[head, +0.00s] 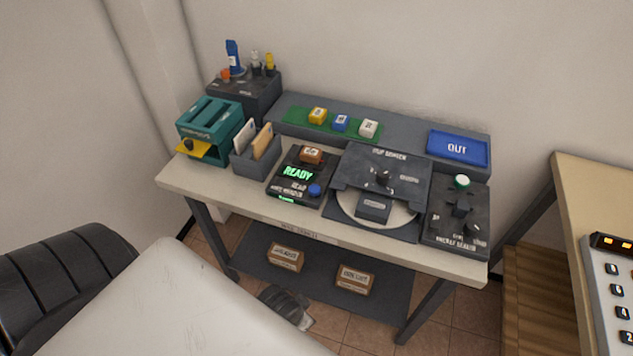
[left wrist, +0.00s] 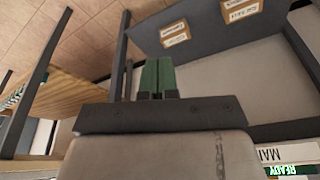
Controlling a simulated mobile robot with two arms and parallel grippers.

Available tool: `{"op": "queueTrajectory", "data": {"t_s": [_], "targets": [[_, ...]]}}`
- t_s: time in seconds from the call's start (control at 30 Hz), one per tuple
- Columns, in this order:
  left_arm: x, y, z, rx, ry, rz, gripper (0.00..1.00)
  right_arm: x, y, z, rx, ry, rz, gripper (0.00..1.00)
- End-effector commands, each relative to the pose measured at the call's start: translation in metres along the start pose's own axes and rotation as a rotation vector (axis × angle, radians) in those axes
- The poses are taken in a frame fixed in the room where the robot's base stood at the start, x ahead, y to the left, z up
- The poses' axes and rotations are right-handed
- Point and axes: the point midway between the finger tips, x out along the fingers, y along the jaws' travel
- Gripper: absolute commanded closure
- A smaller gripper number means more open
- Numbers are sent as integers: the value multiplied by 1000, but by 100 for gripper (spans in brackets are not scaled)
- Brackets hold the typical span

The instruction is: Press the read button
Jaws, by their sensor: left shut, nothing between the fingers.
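The reader (head: 299,174) is a dark box on the table with a green lit READY display (head: 298,173); the display also shows upside down at the lower right edge of the left wrist view (left wrist: 290,170). The blue round button (head: 314,190) sits at its front right, beside the word READ. A small brown block (head: 311,155) rests on the reader's back part. My left gripper (left wrist: 157,64) shows in the left wrist view with its green fingers together and empty. It is apart from the button. My right gripper is not in view.
A dark round-plate device (head: 382,180) stands right of the reader, then another dark device with knobs (head: 460,212). Left are a card holder (head: 257,164) and a teal machine (head: 211,130). The table's front strip (head: 330,232) is clear. Brown boxes (head: 285,257) lie on the lower shelf.

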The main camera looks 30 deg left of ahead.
Motion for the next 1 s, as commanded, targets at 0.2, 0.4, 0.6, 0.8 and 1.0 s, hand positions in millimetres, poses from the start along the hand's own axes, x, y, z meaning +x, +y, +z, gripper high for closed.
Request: {"op": "queueTrajectory", "data": {"t_s": [0.2, 0.4, 0.6, 0.8, 1.0], "targets": [[-98, -8, -66, 10, 114, 64, 100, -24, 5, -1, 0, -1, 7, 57], [-139, -32, -149, 2, 234, 225, 100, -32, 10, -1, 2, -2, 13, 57], [-158, -91, -222, -152, 305, 339, 100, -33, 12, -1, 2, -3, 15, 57], [-183, -143, -267, -306, 369, 392, 100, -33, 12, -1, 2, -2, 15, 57], [-198, -167, -285, -380, 402, 414, 100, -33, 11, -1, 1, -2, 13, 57]]}}
